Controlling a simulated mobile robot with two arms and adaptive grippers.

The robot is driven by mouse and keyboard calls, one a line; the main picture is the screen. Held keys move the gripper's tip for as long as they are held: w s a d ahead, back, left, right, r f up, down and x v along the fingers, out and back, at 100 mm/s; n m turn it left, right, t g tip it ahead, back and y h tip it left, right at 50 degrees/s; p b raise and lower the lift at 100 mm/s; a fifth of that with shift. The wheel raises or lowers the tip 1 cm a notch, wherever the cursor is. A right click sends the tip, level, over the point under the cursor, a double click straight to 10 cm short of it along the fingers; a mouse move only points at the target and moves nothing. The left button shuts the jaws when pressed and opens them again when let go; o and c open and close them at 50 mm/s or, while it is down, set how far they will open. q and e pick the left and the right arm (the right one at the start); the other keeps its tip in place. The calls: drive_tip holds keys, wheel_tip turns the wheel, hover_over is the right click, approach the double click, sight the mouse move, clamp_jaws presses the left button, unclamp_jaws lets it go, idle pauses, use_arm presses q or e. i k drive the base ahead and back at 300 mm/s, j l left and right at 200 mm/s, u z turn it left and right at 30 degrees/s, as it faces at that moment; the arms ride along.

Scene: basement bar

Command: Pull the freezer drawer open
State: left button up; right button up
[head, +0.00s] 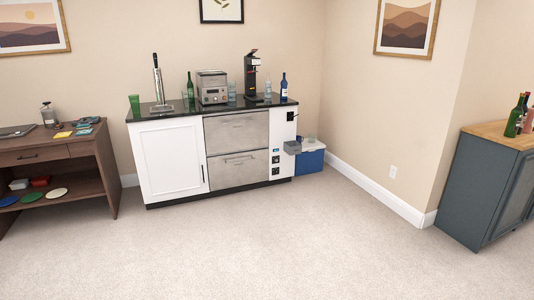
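In the head view, a white bar cabinet with a black counter stands against the back wall. Two stainless drawers sit one above the other in its middle: an upper drawer (236,133) and a lower drawer (238,171). Both look shut. A horizontal bar handle (240,158) shows clearly on the lower drawer; the upper one's handle is too faint to make out well. I cannot tell from the fronts which one is the freezer. Neither of my grippers is in view.
Bottles, a tap and appliances stand on the black counter (180,112). A blue-and-white cooler (310,161) is at the cabinet's right. A brown desk (60,150) is at left, a dark cabinet (478,190) at right. The carpet (270,240) in front is clear.

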sight(229, 170)
drive_tip(key=i, duration=4.3)
